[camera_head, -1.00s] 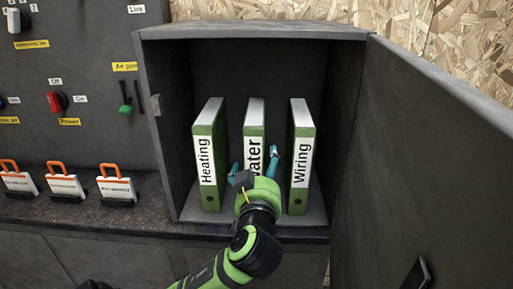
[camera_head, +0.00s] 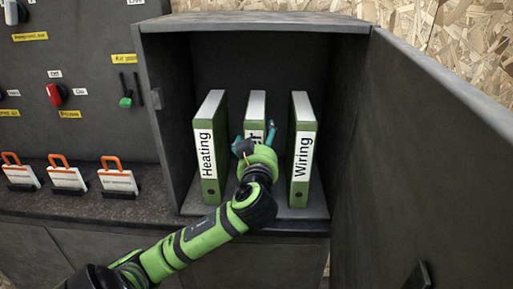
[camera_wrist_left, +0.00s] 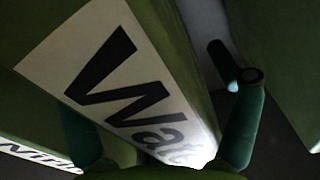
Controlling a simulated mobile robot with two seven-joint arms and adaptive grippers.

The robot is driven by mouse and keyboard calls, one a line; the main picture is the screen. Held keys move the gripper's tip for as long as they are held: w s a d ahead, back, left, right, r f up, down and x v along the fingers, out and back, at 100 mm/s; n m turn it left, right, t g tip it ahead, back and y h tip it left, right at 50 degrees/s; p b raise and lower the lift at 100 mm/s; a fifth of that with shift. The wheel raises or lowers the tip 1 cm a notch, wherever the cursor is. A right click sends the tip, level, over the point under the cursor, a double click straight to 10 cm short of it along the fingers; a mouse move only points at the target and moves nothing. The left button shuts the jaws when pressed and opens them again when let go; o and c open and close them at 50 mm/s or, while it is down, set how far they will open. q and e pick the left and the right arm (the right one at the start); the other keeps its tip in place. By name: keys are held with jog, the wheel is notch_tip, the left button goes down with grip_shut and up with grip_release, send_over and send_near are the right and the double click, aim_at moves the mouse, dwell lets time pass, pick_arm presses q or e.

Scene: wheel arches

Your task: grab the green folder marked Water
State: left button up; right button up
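The green Water folder (camera_head: 256,105) stands upright in the middle of the cabinet, between the Heating and Wiring folders. My left gripper (camera_head: 255,137) is in front of it and hides most of its label and lower spine. Its teal fingers are spread, one on each side of the folder. In the left wrist view, the Water folder (camera_wrist_left: 125,75) fills the middle with "Wat" readable, and the left gripper (camera_wrist_left: 160,125) has a finger on either side. A gap shows between the folder and the right-hand finger there. My right gripper is not in view.
The Heating folder (camera_head: 209,150) stands close on the left and the Wiring folder (camera_head: 302,150) on the right, with narrow gaps. The cabinet (camera_head: 255,27) is open, its door (camera_head: 420,150) swung out to the right. Several orange-handled items (camera_head: 118,178) stand on the counter at left.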

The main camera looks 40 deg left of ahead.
pick_arm(q)
jog(key=c, duration=1.1)
jog(key=shift+r, duration=0.15)
